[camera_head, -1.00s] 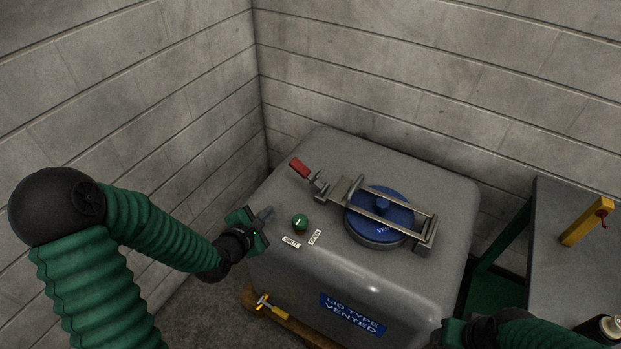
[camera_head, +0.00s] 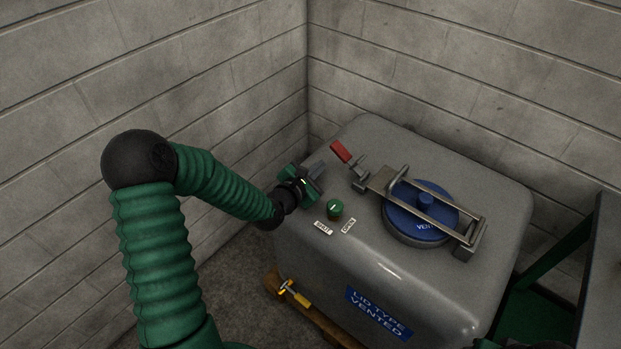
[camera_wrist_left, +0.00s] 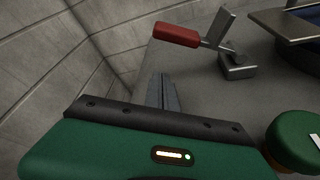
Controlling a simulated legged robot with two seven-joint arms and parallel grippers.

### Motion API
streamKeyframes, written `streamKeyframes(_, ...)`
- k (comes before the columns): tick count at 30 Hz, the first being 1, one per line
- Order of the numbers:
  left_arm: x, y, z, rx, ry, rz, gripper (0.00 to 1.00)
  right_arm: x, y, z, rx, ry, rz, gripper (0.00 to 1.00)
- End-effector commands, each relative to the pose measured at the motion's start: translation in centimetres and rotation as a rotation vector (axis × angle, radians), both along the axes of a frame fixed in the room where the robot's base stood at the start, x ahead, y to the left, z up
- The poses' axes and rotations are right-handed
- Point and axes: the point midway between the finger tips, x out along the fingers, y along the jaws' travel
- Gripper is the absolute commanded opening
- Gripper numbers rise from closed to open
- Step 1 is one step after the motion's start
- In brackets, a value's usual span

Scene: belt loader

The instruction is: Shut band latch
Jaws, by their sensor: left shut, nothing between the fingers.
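The band latch (camera_head: 356,174) has a red-handled lever (camera_head: 341,152) that stands tilted up at the far left of the tank top. In the left wrist view the red handle (camera_wrist_left: 177,34) points left from a metal bracket (camera_wrist_left: 237,66). A metal band (camera_head: 428,208) spans the blue lid (camera_head: 407,222) with a knob in its middle. My left gripper (camera_head: 317,170) is shut and empty, left of and nearer than the red handle, apart from it. Its fingers (camera_wrist_left: 163,94) also show in the left wrist view, below the handle. My right gripper is not clearly in view.
A green knob (camera_head: 335,209) with SHUT and OPEN labels sits on the grey tank (camera_head: 350,262) near my left gripper. Block walls (camera_head: 240,70) close in behind and left. A grey table (camera_head: 602,270) stands at the right. A yellow-handled valve (camera_head: 295,293) is low at the front.

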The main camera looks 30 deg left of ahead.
Motion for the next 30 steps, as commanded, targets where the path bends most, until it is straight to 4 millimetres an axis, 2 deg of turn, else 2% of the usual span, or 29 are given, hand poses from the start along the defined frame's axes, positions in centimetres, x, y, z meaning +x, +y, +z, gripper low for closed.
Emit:
streamKeyframes(3, 2.5, 0.0, -1.2, 0.0, -0.001, -0.003, 0.0, 0.0, 0.0, -1.3, 0.0, 0.0, 0.0, 0.58)
streamKeyframes(6, 2.2, -0.8, 1.0, 0.004, -0.003, -0.002, 0.0, 0.0, 0.0, -1.2, 0.0, 0.0, 0.0, 0.58)
streamKeyframes(10, 2.0, -1.6, 2.3, 0.001, -0.001, 0.0, 0.0, 0.0, 0.0, -1.4, 0.0, 0.0, 0.0, 0.58)
streamKeyframes(24, 2.0, -1.9, 2.8, 0.0, 0.0, 0.001, 0.0, 0.0, 0.0, -1.4, 0.0, 0.0, 0.0, 0.58)
streamKeyframes(30, 2.8, -1.9, 3.1, 0.035, -0.005, 0.0, 0.0, 0.0, 0.0, -1.4, 0.0, 0.0, 0.0, 0.58)
